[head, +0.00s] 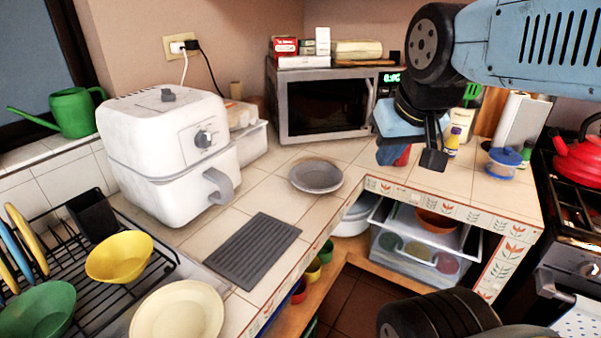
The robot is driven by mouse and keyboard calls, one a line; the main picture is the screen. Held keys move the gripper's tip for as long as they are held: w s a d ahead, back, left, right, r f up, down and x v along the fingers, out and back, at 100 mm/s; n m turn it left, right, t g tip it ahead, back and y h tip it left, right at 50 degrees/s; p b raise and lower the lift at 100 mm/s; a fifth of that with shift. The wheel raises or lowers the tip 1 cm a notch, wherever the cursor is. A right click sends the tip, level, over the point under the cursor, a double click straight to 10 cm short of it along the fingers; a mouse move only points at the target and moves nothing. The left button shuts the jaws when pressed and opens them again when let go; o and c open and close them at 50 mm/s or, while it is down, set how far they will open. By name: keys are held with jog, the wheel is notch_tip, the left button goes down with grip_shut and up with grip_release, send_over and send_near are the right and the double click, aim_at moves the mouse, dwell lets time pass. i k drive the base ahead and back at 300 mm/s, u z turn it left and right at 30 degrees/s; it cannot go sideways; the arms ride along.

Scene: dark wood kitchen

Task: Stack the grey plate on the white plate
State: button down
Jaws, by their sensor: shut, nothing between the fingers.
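The grey plate (316,176) lies flat on the tiled counter in front of the microwave, and nothing is on it. A cream-white plate (178,312), likely the white plate, is at the bottom left, beside the dish rack and partly cut off by the frame's edge. Its top is bare. My gripper (434,158) hangs from the blue arm at the upper right, to the right of the grey plate and apart from it. It is shut and empty. My arm hides part of the counter's back.
A white air fryer (168,150) stands left of the grey plate. A dark ribbed mat (246,250) lies between the plates. A dish rack (85,290) holds a yellow bowl (119,257) and a green bowl (38,309). A microwave (326,104) stands behind; a red kettle (579,160) is at right.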

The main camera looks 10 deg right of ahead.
aim_at(317, 175)
jog(key=z, duration=1.15)
jog(key=i, duration=0.1)
jog(key=u, duration=3.25)
jog(key=k, duration=1.75)
jog(key=z, duration=0.85)
jog(key=i, duration=1.5)
